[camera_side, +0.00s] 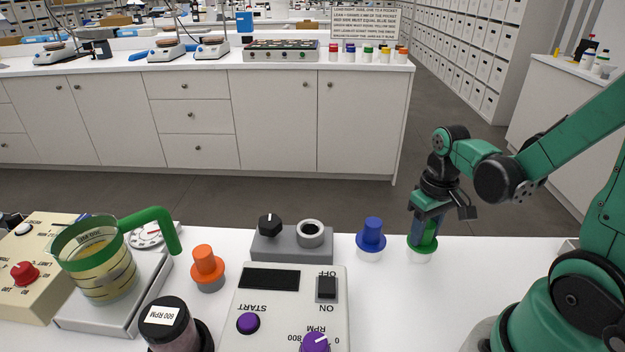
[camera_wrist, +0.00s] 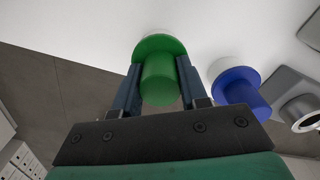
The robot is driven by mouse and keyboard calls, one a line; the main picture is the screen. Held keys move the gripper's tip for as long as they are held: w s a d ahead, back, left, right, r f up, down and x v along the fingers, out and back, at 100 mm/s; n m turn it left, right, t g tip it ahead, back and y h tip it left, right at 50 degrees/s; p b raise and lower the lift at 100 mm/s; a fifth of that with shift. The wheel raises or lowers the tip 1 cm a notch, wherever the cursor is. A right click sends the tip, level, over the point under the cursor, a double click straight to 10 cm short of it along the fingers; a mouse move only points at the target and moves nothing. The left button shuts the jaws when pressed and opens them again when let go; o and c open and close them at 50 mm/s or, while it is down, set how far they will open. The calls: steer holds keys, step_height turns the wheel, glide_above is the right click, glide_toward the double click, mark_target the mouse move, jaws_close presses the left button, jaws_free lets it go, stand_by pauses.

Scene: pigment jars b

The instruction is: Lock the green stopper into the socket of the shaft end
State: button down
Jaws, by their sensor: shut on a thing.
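My gripper (camera_side: 427,222) points down at the right of the white bench, its fingers closed around the green stopper (camera_side: 429,240). In the wrist view the green stopper (camera_wrist: 158,78) is upright between the two blue-grey fingers (camera_wrist: 158,85), its wide flange beyond them. A white base (camera_side: 419,258) shows directly under the flange; I cannot tell whether the stopper is seated in it or just above. The socket (camera_side: 311,228) is a pale metal ring with a dark opening on a grey block (camera_side: 283,246), left of my gripper. It also shows at the wrist view's right edge (camera_wrist: 297,108).
A blue stopper (camera_side: 371,234) on a white base stands between my gripper and the socket. A black knob (camera_side: 270,225) sits on the block beside the socket. An orange stopper (camera_side: 207,263), a control box (camera_side: 260,302) and a green-handled beaker (camera_side: 103,280) stand further left.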

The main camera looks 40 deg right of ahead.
steer(key=shift+r, duration=0.1)
steer(key=shift+r, duration=3.4)
steer(key=w+a+r+n, duration=0.2)
steer(key=w+a+n, duration=0.4)
steer(key=w+a, duration=0.7)
steer(key=shift+w+a+r, duration=0.2)
steer(key=shift+a+r, duration=0.15)
steer(key=shift+a, duration=0.25)
steer(key=shift+f, duration=2.85)
steer(key=shift+f, duration=0.25)
